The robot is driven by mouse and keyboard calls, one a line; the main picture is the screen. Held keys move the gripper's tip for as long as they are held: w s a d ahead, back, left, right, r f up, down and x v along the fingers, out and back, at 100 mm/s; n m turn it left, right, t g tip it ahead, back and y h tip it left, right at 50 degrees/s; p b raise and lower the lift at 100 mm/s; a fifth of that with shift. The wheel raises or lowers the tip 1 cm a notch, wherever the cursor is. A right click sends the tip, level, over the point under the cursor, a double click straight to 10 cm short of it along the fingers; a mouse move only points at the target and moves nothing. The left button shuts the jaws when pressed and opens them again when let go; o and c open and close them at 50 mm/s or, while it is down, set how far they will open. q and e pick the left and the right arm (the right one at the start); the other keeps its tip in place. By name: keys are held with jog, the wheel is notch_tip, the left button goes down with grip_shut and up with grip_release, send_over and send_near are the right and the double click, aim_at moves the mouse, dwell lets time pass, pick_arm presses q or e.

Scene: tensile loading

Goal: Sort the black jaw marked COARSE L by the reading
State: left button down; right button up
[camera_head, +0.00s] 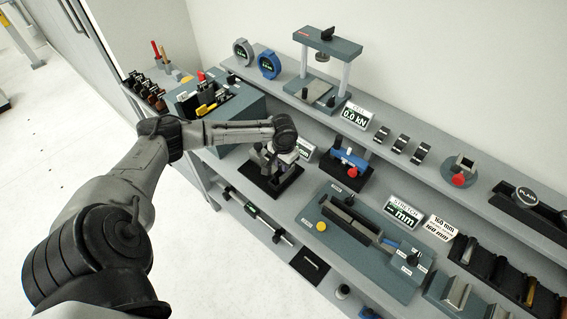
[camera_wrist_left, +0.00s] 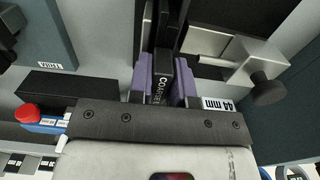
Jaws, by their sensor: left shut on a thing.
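My left gripper (camera_head: 280,160) is low over a black stand (camera_head: 268,186) on the shelf, left of the blue device. In the left wrist view its purple fingers (camera_wrist_left: 163,78) are shut on the black jaw marked COARSE (camera_wrist_left: 161,86). The end of the jaw's marking is hard to read. In the head view I cannot make the jaw out behind the gripper. A small display (camera_head: 304,148) beside the gripper shows "mm", its number partly hidden. A white label (camera_wrist_left: 216,103) in the wrist view reads 44 mm upside down. My right gripper is not in view.
A blue device with a red knob (camera_head: 345,163) stands close right of the gripper. A grey STRETCH fixture (camera_head: 365,235) lies in front. Black bins (camera_head: 505,278) are at the lower right. A grey toolbox (camera_head: 258,88) and a press (camera_head: 328,65) stand behind.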

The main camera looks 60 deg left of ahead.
pick_arm(q)
jog(key=c, duration=1)
grip_release()
jog(key=shift+o, duration=0.2)
notch_tip(320, 180, up, 12)
